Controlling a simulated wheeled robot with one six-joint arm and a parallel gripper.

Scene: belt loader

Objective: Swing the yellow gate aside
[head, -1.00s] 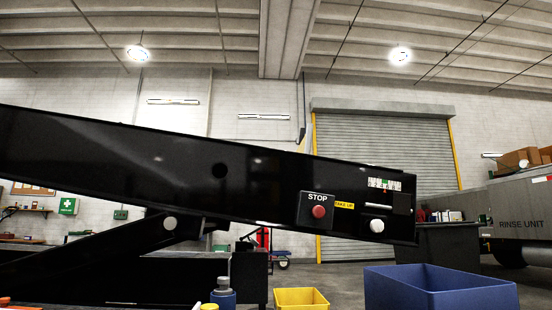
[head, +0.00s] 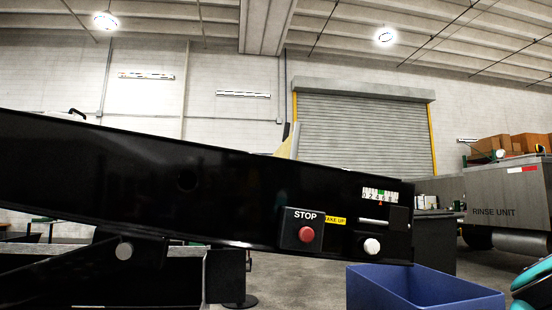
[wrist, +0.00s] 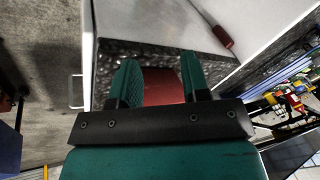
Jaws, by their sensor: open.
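No yellow gate shows clearly. A pale yellow panel (head: 290,141) stands up behind the black conveyor beam (head: 130,170) in the head view; only its upper part shows, and I cannot tell whether it is the gate. My gripper (wrist: 158,68) has two green fingers standing apart in the wrist view. A dark red surface (wrist: 162,86) shows between the fingers; I cannot tell whether it touches them. A teal part of mine (head: 535,285) shows at the lower right of the head view.
The beam carries a red stop button (head: 306,234) and a white knob (head: 372,246). A blue bin (head: 425,290) stands below its right end. The grey rinse unit (head: 500,200) is at right. A rod with a red grip (wrist: 223,37) lies ahead in the wrist view.

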